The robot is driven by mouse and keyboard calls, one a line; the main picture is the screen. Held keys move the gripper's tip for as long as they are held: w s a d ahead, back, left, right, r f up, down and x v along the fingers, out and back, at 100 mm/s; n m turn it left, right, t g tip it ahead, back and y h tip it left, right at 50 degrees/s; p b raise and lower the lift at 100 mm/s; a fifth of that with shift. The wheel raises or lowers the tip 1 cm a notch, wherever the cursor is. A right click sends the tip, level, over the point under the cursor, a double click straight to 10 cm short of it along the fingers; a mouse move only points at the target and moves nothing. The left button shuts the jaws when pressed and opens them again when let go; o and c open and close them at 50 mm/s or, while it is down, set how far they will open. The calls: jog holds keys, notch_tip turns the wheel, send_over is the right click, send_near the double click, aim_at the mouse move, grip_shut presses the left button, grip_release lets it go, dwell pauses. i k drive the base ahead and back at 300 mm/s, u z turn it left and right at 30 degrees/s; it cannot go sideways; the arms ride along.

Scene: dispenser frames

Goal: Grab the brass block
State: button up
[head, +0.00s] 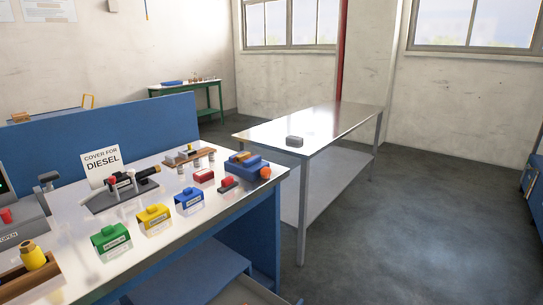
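I cannot tell for certain which thing is the brass block. A yellow, brass-like piece with a knobbed top (33,256) stands in a wooden tray (28,283) at the lower left of the white bench. A small yellowish piece (242,156) sits on a blue device (247,168) at the bench's far right end. A wooden rack (186,157) nearby also carries small pieces, too small to make out. My gripper is not in the head view.
Green (110,237), yellow (154,219) and blue (189,201) labelled holders line the bench's near side. A metal table (330,122) holds a grey block (294,141). Floor at the right is clear.

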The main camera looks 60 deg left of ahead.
aim_at(243, 155)
jog(key=u, duration=0.05)
jog(key=i, duration=2.15)
jog(key=u, duration=3.05)
jog(key=i, duration=1)
